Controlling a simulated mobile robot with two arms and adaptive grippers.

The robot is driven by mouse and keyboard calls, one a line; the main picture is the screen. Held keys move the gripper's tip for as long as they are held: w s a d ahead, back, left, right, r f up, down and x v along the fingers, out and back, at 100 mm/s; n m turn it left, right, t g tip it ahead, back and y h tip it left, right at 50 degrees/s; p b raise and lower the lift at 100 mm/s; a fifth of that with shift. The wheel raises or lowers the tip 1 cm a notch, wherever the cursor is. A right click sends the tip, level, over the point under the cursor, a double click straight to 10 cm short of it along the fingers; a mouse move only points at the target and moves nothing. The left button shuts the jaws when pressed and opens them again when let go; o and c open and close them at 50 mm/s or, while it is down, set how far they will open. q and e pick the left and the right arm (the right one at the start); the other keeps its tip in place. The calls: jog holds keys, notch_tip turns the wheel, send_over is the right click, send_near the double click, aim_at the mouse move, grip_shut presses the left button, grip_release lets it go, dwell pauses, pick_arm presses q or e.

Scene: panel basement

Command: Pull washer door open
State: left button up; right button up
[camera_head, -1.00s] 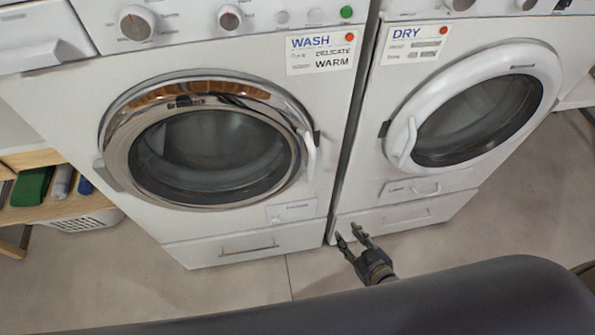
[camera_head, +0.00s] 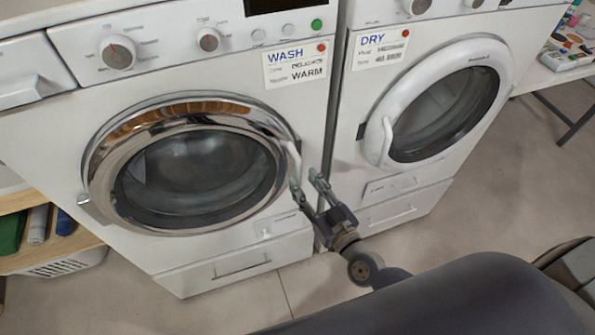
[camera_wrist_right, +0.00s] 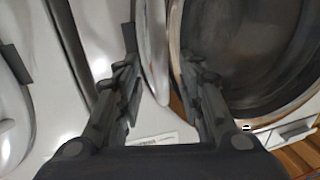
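The washer (camera_head: 222,86) stands on the left with its round chrome-ringed door (camera_head: 112,140) closed. Its white curved handle (camera_head: 293,158) is on the door's right side. My right gripper (camera_head: 304,178) is open, with its fingertips by the lower part of the handle. In the right wrist view, the fingers (camera_wrist_right: 160,62) are apart and the pale handle (camera_wrist_right: 153,45) shows between them, nearer the left finger. I cannot tell whether they touch. The door's glass and ring (camera_wrist_right: 176,50) fill the right of that view. My left gripper is not in view.
A dryer (camera_head: 345,150) with a closed white door (camera_head: 375,110) stands close on the right. A wooden shelf (camera_head: 60,250) with cloths and a white basket (camera_head: 75,263) is at the lower left. A table (camera_head: 535,78) is at the upper right. Floor in front is clear.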

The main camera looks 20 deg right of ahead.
aim_at(300, 177)
jog(key=shift+x, duration=2.1)
grip_shut()
